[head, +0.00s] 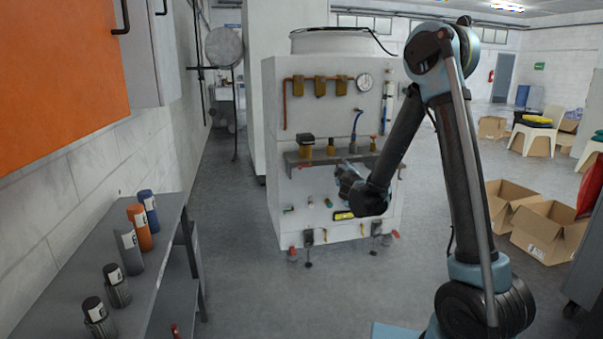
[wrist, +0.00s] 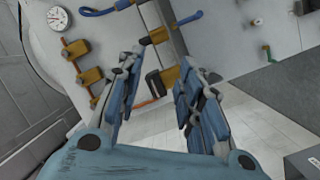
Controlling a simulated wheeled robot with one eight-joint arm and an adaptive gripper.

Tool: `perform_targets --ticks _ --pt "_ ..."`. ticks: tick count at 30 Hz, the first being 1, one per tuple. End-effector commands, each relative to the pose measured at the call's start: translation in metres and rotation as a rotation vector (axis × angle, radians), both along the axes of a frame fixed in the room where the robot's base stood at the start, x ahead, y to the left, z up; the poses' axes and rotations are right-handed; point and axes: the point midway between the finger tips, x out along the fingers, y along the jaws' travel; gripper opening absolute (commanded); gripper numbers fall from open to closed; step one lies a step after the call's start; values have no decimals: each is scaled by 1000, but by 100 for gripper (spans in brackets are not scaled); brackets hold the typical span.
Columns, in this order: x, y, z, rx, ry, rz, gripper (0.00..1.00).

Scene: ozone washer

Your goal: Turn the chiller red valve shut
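The white chiller cabinet (head: 285,215) stands ahead in the middle of the head view, with pipes, brass fittings and a dial gauge (head: 364,82) on its front. I cannot tell which one is the named valve. My gripper (head: 345,176) is in front of the panel, hiding part of it. In the wrist view my gripper (wrist: 158,68) is open, its blue-padded fingers apart with nothing held between them.
A grey shelf (head: 80,285) with several bottles and cylinders lines the left wall, below an orange cabinet door (head: 60,65). Cardboard boxes (head: 545,230) and chairs stand at the right. The grey floor between shelf and chiller is clear. Brass fittings (wrist: 92,76) show in the wrist view.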

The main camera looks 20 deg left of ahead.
Motion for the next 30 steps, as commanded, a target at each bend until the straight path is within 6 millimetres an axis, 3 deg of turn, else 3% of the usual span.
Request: perform_targets --ticks 1,3,9,14,19,30 --pt "-3 23 -9 -13 -22 42 34" --pt "-8 49 -19 -30 -52 97 34" --pt "-27 107 -47 -71 -114 222 34" --pt "-37 129 -58 -89 -138 272 34" --pt "-32 137 -62 -93 -143 283 34" --pt "18 167 -61 -92 -143 281 34"
